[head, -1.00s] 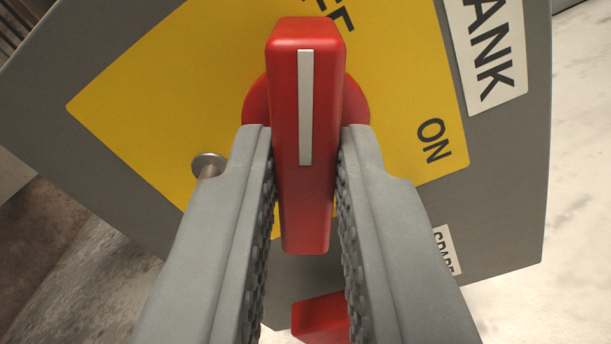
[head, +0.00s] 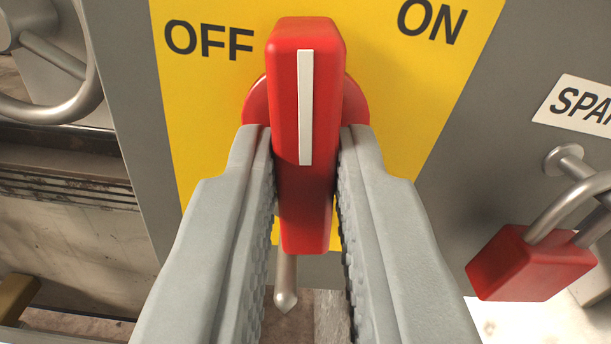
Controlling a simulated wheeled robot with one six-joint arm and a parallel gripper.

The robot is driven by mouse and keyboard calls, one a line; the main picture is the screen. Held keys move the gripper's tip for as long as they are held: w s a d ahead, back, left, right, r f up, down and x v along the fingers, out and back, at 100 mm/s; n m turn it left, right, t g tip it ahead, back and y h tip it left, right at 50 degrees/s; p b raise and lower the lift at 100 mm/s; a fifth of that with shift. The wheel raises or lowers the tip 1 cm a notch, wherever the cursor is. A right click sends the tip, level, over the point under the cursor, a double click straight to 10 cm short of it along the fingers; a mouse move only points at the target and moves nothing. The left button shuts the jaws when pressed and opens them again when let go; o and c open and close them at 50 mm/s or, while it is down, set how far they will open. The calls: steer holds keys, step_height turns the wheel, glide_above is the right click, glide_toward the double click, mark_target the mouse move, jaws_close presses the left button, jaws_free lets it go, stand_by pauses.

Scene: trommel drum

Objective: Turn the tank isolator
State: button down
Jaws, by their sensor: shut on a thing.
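The red isolator handle (head: 318,190) stands upright in the middle of the head view, with a white pointer line on its face aimed up the picture. It sits on a round red hub (head: 255,103) on a yellow plate (head: 215,110). The word OFF is at the plate's upper left and ON at its upper right; the pointer lies between them. My gripper (head: 306,140) has one grey finger on each side of the handle and is shut on it. A metal pin (head: 286,285) shows just below the handle. The TANK label is out of view.
The grey panel (head: 460,125) carries a SPARE label (head: 580,105) at right. Under it a red padlock (head: 532,265) hangs from a metal stud (head: 563,160). A metal handwheel (head: 60,105) stands at the far left, beyond the panel's edge.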

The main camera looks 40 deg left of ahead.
steer(key=shift+f+m, duration=0.1)
steer(key=shift+m, duration=0.8)
steer(key=c, duration=1.6)
jaws_free()
steer(key=shift+c, duration=0.2)
steer(key=v, duration=1.7)
steer(key=shift+d, duration=0.25)
steer(key=shift+s, duration=0.1)
